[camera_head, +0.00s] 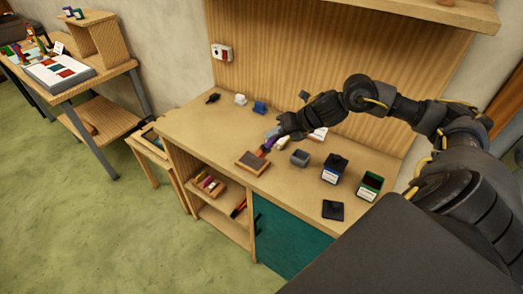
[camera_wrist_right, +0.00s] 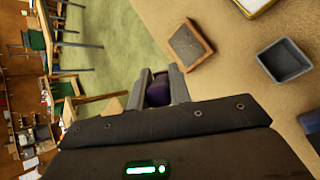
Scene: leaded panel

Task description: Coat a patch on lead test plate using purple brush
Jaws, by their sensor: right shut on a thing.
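My right gripper (camera_head: 274,137) is shut on the purple brush (camera_head: 267,145), held over the workbench. In the right wrist view the gripper's two fingers (camera_wrist_right: 159,82) close around the brush's purple handle (camera_wrist_right: 159,92). The brush's tip points down toward a small wood-framed plate with a dark grey face (camera_head: 253,161), probably the lead test plate, near the bench's front edge. The plate also shows in the right wrist view (camera_wrist_right: 186,46), beyond the fingers. I cannot tell whether the bristles touch it. My left gripper is not in view.
A grey square cup (camera_head: 300,158) stands right of the plate. Small items, including a blue block (camera_head: 260,108), lie at the back left. The bench's left front is clear.

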